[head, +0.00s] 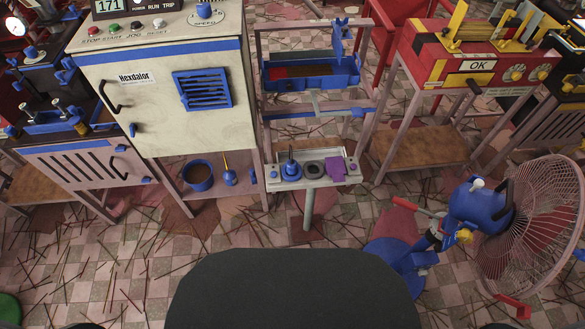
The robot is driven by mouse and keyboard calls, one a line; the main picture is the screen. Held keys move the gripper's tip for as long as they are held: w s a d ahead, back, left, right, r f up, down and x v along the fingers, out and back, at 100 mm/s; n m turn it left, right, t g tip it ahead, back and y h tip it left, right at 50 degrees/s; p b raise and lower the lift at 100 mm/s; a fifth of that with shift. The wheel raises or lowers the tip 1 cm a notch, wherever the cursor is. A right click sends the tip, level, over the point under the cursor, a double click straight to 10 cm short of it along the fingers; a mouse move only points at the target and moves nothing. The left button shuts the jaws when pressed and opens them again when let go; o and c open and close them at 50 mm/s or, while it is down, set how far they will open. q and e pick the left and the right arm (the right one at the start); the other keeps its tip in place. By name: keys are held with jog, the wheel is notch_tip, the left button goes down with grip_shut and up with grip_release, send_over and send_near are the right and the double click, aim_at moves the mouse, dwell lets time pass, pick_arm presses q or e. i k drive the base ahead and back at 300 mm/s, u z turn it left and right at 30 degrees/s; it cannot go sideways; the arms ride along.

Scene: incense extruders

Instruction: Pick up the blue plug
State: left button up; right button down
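A small blue round piece with a dark upright stem (291,171) stands at the left end of a narrow pale tray (330,183). It is the likeliest blue plug, but it is too small to be certain. A dark ring (314,169) lies beside it, and a purple piece (336,168) lies at the right of the tray. Neither of my grippers is in view.
A cream machine cabinet (170,110) stands left of the tray, with a blue pot (198,175) on its lower shelf. A blue trough (312,72) is behind. A large fan (530,225) stands at right. Sticks litter the tiled floor (130,265).

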aim_at(291, 169)
jog(key=z, duration=0.45)
jog(key=k, duration=1.15)
jog(key=z, duration=1.4)
jog(key=i, duration=1.2)
jog(key=u, duration=0.9)
jog(key=i, duration=0.5)
jog(key=u, duration=0.5)
